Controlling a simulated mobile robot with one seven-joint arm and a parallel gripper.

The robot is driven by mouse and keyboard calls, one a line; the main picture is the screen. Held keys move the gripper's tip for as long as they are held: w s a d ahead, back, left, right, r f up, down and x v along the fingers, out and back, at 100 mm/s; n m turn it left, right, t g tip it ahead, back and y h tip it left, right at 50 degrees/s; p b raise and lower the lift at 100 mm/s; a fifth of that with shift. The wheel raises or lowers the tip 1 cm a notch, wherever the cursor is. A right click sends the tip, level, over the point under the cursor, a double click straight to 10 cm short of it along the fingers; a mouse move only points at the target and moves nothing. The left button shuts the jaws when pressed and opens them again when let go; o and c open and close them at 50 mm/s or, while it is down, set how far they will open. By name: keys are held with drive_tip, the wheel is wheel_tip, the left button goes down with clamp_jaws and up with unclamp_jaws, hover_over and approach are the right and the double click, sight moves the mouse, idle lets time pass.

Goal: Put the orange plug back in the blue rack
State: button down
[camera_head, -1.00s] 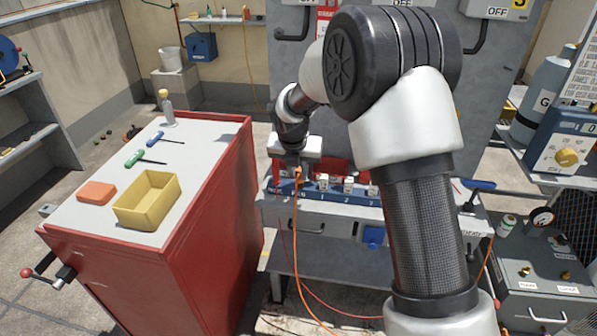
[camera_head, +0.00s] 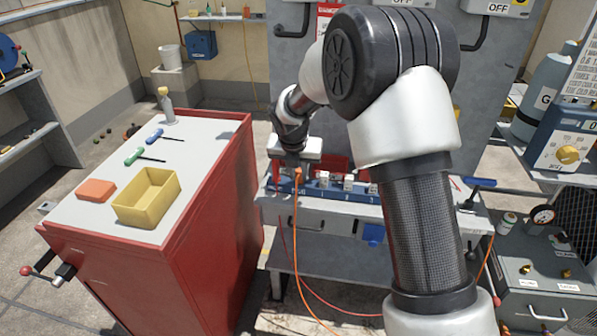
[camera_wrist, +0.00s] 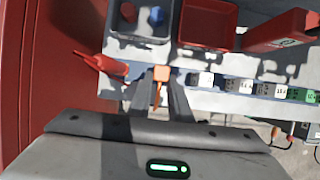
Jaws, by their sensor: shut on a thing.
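My gripper (camera_wrist: 160,90) is shut on the orange plug (camera_wrist: 161,73), which shows between the fingertips in the wrist view. In the head view the plug (camera_head: 297,174) is a small orange spot under my gripper (camera_head: 294,168), with its orange cable (camera_head: 298,245) hanging down in front of the bench. The blue rack (camera_head: 316,192) is a long strip along the bench's front with white plugs in its numbered places. The plug is at the rack's left end. I cannot tell whether it touches or enters a socket. My gripper hides part of that end.
Red bins (camera_wrist: 208,25) and a grey tray (camera_wrist: 140,50) stand behind the rack. My arm hides the bench's middle.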

drive_tip(key=shift+f, duration=0.25)
drive_tip(key=c, duration=1.5)
unclamp_jaws()
drive_tip(key=shift+c, duration=0.2)
